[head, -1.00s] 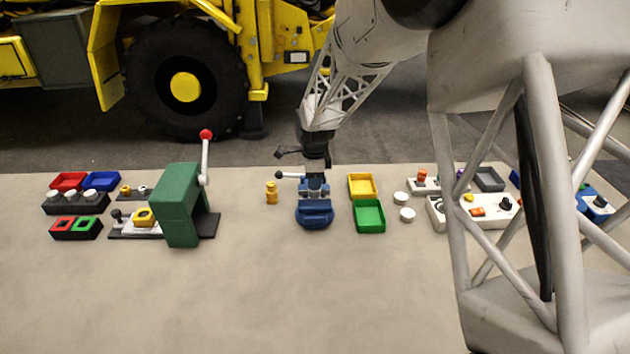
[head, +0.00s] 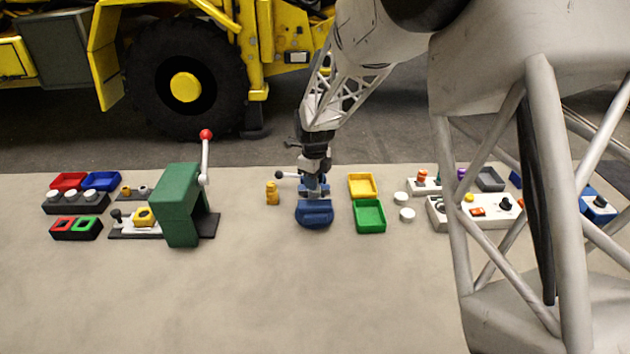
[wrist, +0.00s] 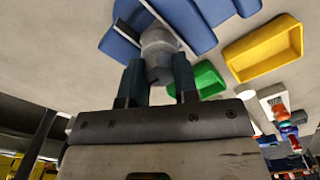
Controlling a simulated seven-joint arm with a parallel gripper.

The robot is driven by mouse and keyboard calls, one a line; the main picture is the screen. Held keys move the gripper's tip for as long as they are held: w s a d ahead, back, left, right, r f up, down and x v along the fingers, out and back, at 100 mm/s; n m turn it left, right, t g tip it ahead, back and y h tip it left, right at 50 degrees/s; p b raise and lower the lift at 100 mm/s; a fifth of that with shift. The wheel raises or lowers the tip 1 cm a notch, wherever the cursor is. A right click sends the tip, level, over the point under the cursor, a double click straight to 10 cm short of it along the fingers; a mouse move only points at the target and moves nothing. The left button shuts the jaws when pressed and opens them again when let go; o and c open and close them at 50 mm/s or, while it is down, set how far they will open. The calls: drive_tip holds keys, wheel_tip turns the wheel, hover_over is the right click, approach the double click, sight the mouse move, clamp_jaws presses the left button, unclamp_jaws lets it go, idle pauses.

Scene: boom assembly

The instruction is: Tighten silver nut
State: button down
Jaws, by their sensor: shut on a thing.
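The silver nut (wrist: 160,50) is a grey rounded part in the wrist view, above the blue vise (wrist: 195,22). My gripper (wrist: 157,78) has its two dark fingers on either side of it and is shut on it. In the head view my gripper (head: 314,181) points down over the blue vise (head: 314,215). The fingers and the arm's end hide the nut in the head view. The thread or bolt under the nut cannot be made out.
Yellow (head: 363,185) and green (head: 369,216) trays stand right of the vise, with white round pieces (head: 406,214) beyond. A small yellow-orange part (head: 272,193) and a green lever press (head: 178,205) stand left. The table's front is clear.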

drive_tip(key=m, duration=0.5)
idle(0.3)
drive_tip(key=c, duration=1)
unclamp_jaws()
drive_tip(key=shift+o, duration=0.2)
drive_tip(key=n, duration=0.6)
drive_tip(key=shift+n, duration=0.3)
drive_tip(key=n, duration=0.3)
drive_tip(key=shift+n, duration=1)
